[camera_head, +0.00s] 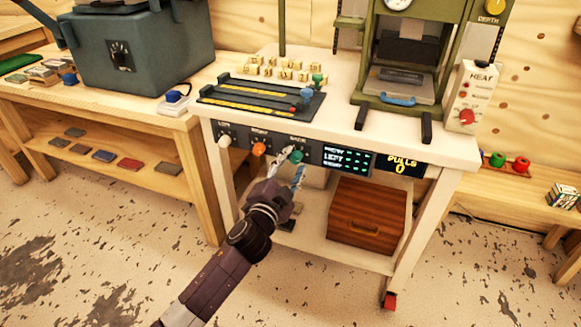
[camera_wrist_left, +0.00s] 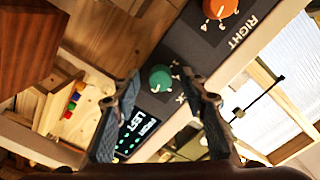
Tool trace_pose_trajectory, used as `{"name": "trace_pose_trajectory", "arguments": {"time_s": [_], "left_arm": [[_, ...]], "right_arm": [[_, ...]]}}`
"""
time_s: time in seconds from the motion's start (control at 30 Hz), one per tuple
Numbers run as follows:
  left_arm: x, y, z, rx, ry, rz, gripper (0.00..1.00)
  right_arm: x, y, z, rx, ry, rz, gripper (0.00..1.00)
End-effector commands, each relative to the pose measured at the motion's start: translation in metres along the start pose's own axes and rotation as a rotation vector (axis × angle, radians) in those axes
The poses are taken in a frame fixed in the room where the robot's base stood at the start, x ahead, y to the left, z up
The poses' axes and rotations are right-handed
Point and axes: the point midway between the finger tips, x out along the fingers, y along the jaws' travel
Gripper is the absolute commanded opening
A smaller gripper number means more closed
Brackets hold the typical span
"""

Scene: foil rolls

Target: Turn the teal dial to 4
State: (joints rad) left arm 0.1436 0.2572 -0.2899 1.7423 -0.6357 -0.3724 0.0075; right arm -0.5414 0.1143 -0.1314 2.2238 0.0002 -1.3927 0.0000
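The teal dial (camera_head: 296,156) is the rightmost of three knobs on the dark front panel (camera_head: 318,154) of the press table. It also shows in the left wrist view (camera_wrist_left: 160,78), between the fingertips in the picture. Its pointer and the number it points at are not legible. My left gripper (camera_head: 291,165) is open in front of it, one finger on either side; I cannot tell whether they touch it. The open fingers also show in the left wrist view (camera_wrist_left: 163,84). My right gripper is not in view.
An orange dial (camera_head: 259,149) and a white dial (camera_head: 224,140) sit left on the same panel. A lit display (camera_head: 346,159) and a pulls counter (camera_head: 401,167) sit right of the teal dial. A wooden box (camera_head: 367,212) stands on the shelf below.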

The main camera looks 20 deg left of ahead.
Motion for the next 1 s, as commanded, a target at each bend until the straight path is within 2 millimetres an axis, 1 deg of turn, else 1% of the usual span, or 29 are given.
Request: {"name": "trace_pose_trajectory", "arguments": {"time_s": [0.17, 0.27, 0.5, 0.7, 0.8, 1.0], "left_arm": [[-0.013, 0.001, 0.001, 0.0, -0.001, 0.001, 0.39], [-0.029, 0.001, 0.001, 0.0, -0.001, 0.002, 0.39], [-0.074, 0.002, 0.001, -0.001, -0.002, 0.003, 0.39], [-0.103, 0.001, 0.001, 0.0, -0.002, 0.002, 0.39], [-0.112, 0.001, 0.001, 0.0, 0.0, 0.002, 0.39], [-0.12, 0.0, 0.0, 0.001, 0.0, 0.0, 0.39]], "right_arm": [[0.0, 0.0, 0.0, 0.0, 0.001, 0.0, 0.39], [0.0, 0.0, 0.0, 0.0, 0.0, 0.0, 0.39], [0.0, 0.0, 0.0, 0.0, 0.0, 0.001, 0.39], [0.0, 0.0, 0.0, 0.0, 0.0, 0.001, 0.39], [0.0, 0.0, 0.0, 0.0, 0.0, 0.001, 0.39], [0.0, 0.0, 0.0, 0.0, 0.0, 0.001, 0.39]]}}
